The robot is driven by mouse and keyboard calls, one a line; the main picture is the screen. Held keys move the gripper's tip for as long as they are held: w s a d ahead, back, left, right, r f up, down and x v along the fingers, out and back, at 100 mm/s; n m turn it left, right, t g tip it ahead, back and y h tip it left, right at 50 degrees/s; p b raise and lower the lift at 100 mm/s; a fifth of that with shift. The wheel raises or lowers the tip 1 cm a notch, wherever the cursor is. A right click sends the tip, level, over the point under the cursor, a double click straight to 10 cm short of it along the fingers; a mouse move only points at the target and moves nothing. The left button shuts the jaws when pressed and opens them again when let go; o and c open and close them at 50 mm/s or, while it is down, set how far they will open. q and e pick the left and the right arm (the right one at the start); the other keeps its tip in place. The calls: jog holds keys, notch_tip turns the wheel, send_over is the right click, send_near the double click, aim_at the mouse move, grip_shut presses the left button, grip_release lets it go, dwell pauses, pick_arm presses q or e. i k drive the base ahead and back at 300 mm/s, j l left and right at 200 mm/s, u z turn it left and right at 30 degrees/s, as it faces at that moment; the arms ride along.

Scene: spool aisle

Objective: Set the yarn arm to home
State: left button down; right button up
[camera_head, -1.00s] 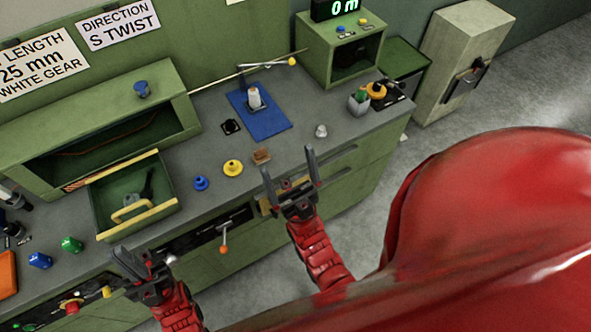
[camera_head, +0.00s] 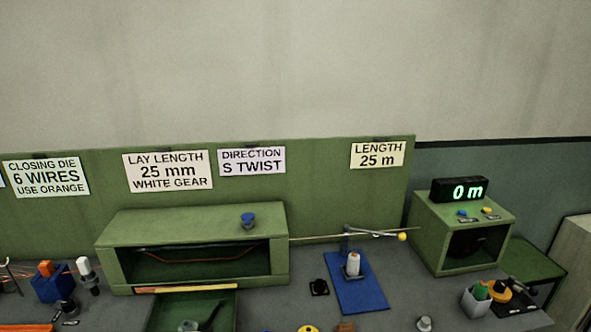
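A thin metal arm with a yellow ball (camera_head: 402,237) at its right end shows at the right of the bench, behind a blue mat (camera_head: 372,294). I take it to be the yarn arm; no label on it is readable. A long thin rod runs close by it from the green housing. A white spool (camera_head: 352,264) stands upright on the blue mat, in front of the arm. Neither of my grippers is in this view, so their state is hidden.
A green housing (camera_head: 190,222) with a blue knob (camera_head: 248,220) on top stands on the left, its drawer (camera_head: 190,311) open below. A green box (camera_head: 462,215) carries a display (camera_head: 459,189) reading 0 m. Signs hang on the back panel.

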aim_at(401, 236)
jog(key=i+l+z, duration=0.3)
jog(key=i+l, duration=0.5)
jog(key=i, duration=0.1)
